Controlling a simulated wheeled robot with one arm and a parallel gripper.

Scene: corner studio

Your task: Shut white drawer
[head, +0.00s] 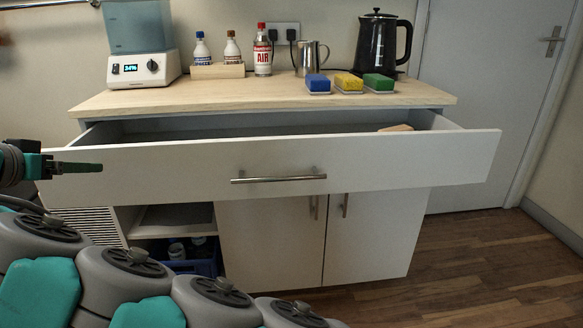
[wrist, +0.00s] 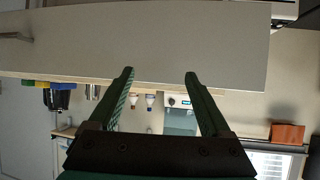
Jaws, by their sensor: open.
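The white drawer (head: 400,160) stands pulled out below the wooden counter top, with its open inside showing behind the front panel. Its metal bar handle (head: 278,178) is at the middle of the front. My gripper (head: 98,168) is at the left in the head view, in front of the left end of the drawer front. In the wrist view, which is upside down, my gripper (wrist: 159,73) has its two fingers apart with nothing between them. The drawer front (wrist: 200,40) lies across the top there, with the handle (wrist: 15,36) at the left edge. Whether the fingertips touch the panel, I cannot tell.
On the counter (head: 240,93) stand a white machine with a tank (head: 143,68), several bottles, sponges (head: 349,83), a steel jug and a black kettle (head: 380,42). A light wooden piece (head: 396,128) lies in the drawer. Two cupboard doors (head: 270,240) below are shut. Floor is clear at right.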

